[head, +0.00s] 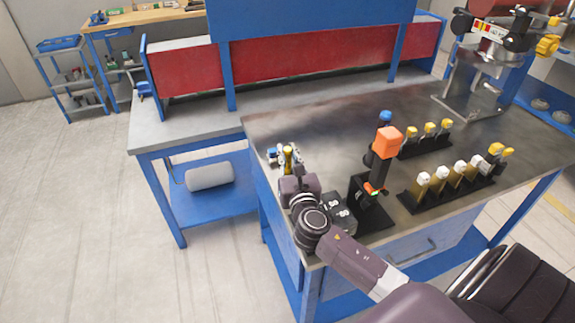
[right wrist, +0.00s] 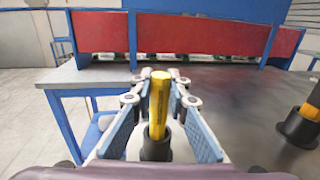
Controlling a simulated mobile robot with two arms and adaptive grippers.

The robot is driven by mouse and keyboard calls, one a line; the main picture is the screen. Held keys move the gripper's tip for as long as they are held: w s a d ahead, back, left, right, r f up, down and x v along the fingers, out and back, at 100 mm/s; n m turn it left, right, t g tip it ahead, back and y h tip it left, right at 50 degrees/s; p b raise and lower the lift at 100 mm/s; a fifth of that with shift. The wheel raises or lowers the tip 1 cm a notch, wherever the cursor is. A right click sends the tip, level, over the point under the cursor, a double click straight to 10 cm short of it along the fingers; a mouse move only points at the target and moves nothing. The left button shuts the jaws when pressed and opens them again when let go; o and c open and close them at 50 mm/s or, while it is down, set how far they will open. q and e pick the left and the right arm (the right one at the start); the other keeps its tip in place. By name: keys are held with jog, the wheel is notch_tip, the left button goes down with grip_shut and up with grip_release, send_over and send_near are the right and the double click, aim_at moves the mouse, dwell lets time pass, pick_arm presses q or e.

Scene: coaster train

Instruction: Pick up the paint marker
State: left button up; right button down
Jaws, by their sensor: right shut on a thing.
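A yellow paint marker (right wrist: 159,100) stands upright between the fingers of my right gripper (right wrist: 158,92). Its lower end is in a dark sleeve or cup (right wrist: 155,148). In the head view the right gripper (head: 287,157) is over the left edge of the metal-topped bench, with the yellow marker (head: 288,152) showing between its fingers. The gripper is shut on the marker. My wrist hides what is below it in the head view. My left gripper is not in view.
A black stand with an orange block (head: 388,139) is right of my gripper. Racks of white-topped (head: 441,180) and yellow-topped (head: 429,128) markers stand further right. Another yellow piece in a black cup (right wrist: 299,127) is close by. The bench top (head: 310,120) behind is clear.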

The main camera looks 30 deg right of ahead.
jog(key=shift+r, duration=0.55)
notch_tip(320, 180, up, 19)
jog(key=p, duration=0.2)
